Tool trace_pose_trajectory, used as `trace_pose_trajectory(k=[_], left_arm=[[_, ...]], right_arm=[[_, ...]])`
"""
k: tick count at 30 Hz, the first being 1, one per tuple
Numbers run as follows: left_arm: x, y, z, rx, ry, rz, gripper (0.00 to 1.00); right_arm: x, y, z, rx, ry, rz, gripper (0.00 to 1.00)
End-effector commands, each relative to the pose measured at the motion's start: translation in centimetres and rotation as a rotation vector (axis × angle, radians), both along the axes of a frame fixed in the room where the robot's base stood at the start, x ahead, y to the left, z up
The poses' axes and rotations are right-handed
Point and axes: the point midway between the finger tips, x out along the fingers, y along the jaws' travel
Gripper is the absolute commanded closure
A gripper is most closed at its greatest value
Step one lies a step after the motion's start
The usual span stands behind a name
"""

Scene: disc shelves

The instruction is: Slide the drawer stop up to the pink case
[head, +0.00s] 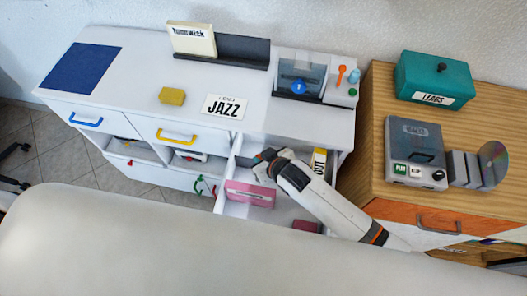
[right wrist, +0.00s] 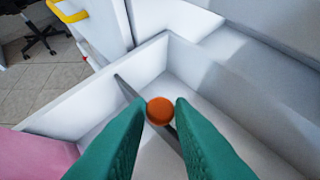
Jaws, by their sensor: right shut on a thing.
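The pink case (head: 250,193) stands in the open white drawer in the head view, on the near side of my right gripper. A corner of the pink case (right wrist: 38,157) shows at the lower left of the right wrist view. The drawer stop (right wrist: 128,90) is a thin grey plate across the drawer with a round orange knob (right wrist: 160,110). My right gripper (right wrist: 160,118) is shut on that knob; the gripper (head: 262,160) hides the stop in the head view. A strip of bare drawer floor separates stop and case. My left gripper is out of view.
A yellow item marked OUT (head: 319,162) stands right of my right arm, and a darker pink item (head: 305,226) lies below the arm. White drawer walls (right wrist: 80,97) enclose the stop. A wooden cabinet (head: 378,150) stands close on the right.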

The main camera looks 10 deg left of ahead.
Motion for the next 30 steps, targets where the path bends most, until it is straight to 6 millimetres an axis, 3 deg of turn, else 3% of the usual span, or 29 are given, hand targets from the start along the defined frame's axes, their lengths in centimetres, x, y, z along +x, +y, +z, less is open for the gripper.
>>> trace_pose_trajectory(k=[1,6,15,16,19,30], left_arm=[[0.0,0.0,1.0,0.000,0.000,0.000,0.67],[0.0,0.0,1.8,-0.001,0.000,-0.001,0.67],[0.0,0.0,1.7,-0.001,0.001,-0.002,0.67],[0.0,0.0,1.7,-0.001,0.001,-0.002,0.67],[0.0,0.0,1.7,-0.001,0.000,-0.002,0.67],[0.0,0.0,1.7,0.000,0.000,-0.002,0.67]], right_arm=[[-1.4,0.0,0.2,-0.002,0.012,0.001,1.00],[-3.3,0.0,0.0,-0.002,0.009,0.001,1.00],[-3.4,0.0,-0.1,-0.002,0.006,0.000,1.00],[-3.4,0.0,-0.1,-0.002,0.006,0.000,0.76],[-3.4,0.0,-0.1,-0.002,0.007,0.001,0.60],[-3.5,-0.2,0.1,-0.002,0.005,0.001,0.57]])
